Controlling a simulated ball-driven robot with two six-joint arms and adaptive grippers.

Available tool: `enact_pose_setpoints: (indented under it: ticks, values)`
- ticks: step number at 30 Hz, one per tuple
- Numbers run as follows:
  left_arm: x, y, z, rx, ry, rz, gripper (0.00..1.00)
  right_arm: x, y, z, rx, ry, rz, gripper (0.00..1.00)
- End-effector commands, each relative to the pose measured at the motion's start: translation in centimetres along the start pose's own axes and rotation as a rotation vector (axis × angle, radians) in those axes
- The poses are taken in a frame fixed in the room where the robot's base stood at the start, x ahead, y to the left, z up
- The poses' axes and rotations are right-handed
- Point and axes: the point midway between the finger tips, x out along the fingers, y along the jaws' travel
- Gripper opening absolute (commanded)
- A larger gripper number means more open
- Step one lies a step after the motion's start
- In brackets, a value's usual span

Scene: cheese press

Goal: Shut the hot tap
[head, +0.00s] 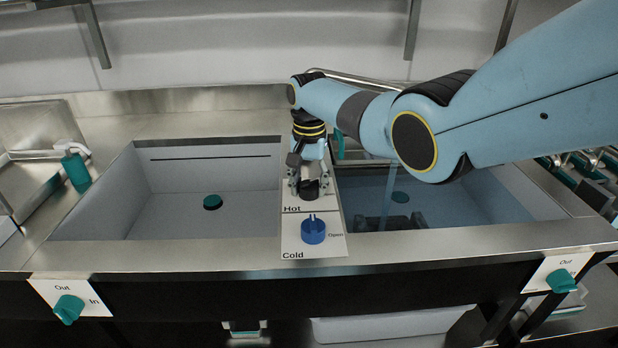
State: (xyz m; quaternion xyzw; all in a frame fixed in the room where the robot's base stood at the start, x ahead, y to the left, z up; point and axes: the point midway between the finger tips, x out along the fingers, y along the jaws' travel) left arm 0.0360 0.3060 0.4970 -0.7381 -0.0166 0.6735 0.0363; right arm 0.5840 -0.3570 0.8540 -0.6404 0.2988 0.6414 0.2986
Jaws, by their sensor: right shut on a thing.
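My right gripper (309,188) points down over the Hot part of the white tap plate (293,222) between the two basins. It is shut on the hot tap knob, which its fingers mostly hide, so I cannot tell how far the knob is turned. The blue cold tap knob (313,231) is in front of it, with its mark pointing away from me and the word Open to its right. A thin stream of water (388,190) falls into the right basin (480,195). My left gripper is out of view.
Teal knobs stand on the front panel at left (68,309) and right (560,281). My right arm hides part of the back wall and the spout.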

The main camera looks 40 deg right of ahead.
Motion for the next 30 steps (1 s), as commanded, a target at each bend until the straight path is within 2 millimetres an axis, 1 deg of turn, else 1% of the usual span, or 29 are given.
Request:
enact_pose_setpoints:
  ticks: [1, 3, 12, 24, 30]
  values:
    - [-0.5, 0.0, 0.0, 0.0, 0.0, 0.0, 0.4, -0.3, 0.0, -0.1, -0.042, 0.001, 0.0, 0.12]
    - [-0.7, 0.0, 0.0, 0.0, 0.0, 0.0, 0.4, -0.3, 0.0, -0.1, -0.109, 0.001, 0.0, 0.12]
    - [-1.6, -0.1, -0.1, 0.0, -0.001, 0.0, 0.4, -0.2, 0.0, -0.1, -0.395, 0.003, 0.0, 0.12]
    - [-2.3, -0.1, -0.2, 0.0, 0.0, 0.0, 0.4, -0.1, 0.0, -0.1, -0.768, 0.004, 0.0, 0.12]
    - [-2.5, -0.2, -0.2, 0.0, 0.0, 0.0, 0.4, -0.1, -0.1, -0.1, -0.924, 0.004, 0.0, 0.12]
